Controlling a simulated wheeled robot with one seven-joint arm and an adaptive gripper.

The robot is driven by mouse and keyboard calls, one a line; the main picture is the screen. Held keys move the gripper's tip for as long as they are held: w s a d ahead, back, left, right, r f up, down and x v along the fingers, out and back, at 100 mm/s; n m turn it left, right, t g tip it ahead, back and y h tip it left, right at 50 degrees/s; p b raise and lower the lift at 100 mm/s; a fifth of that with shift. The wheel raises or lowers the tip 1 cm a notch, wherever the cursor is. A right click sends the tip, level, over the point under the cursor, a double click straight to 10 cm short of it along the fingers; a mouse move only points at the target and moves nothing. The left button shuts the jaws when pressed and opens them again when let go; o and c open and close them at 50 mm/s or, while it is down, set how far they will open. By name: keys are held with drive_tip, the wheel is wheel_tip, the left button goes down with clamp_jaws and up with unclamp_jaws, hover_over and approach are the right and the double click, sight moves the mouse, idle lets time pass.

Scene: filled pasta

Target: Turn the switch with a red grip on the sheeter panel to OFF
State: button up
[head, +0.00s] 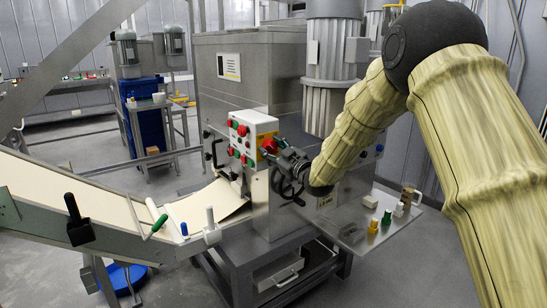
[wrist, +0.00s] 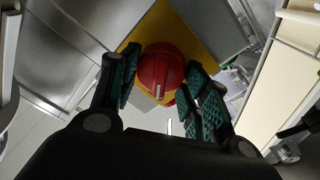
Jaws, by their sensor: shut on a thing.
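The switch with a red grip (head: 269,146) sits on the side of the sheeter panel (head: 251,125). In the wrist view the red grip (wrist: 160,72) is round with a white mark line, on a yellow plate (wrist: 184,33). My gripper (head: 277,150) reaches the switch from the right in the head view. In the wrist view its green-padded fingers (wrist: 157,85) stand on either side of the red grip, shut on it. Any OFF lettering is too small to read.
The panel front carries red and green buttons (head: 237,129). A black handwheel (head: 288,187) is just below my gripper. A shelf (head: 352,233) at right holds several small coloured parts. A conveyor (head: 110,215) slopes in from the left.

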drive_tip(key=shift+f+n+b, duration=0.15)
drive_tip(key=shift+n+b, duration=0.35)
drive_tip(key=shift+n, duration=0.2)
drive_tip(key=o, duration=1)
drive_tip(key=shift+d, duration=0.1)
drive_tip(key=v, duration=1.2)
drive_tip(key=shift+w+d, duration=0.1)
drive_tip(key=shift+w, duration=0.05)
